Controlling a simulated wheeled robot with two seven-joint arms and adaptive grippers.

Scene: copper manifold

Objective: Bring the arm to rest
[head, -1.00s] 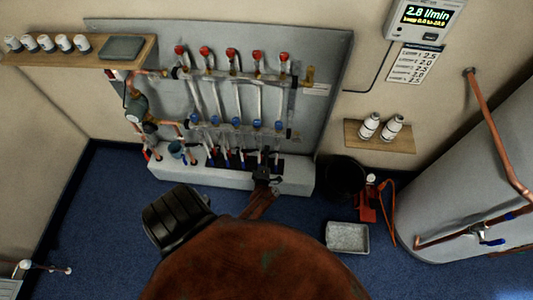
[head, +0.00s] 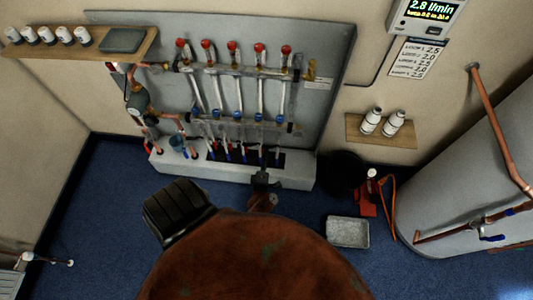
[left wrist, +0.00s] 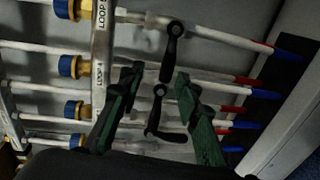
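My left gripper (head: 262,180) is in front of the lower edge of the copper manifold (head: 235,62), above the pale ledge at its foot. In the left wrist view its two green fingers (left wrist: 157,80) stand wide apart. Black lever-like parts (left wrist: 158,108) show in the gap between the fingers, and I cannot tell how far beyond the fingertips they are. No finger visibly closes on anything. Pale pipes with red and blue ends (left wrist: 255,90) run behind. My right gripper is in neither view.
A small shelf (head: 395,138) with two bottles is right of the manifold. A black bucket (head: 342,172), a red tool (head: 366,197) and a grey tray (head: 347,232) stand on the blue floor near a large tank (head: 455,170).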

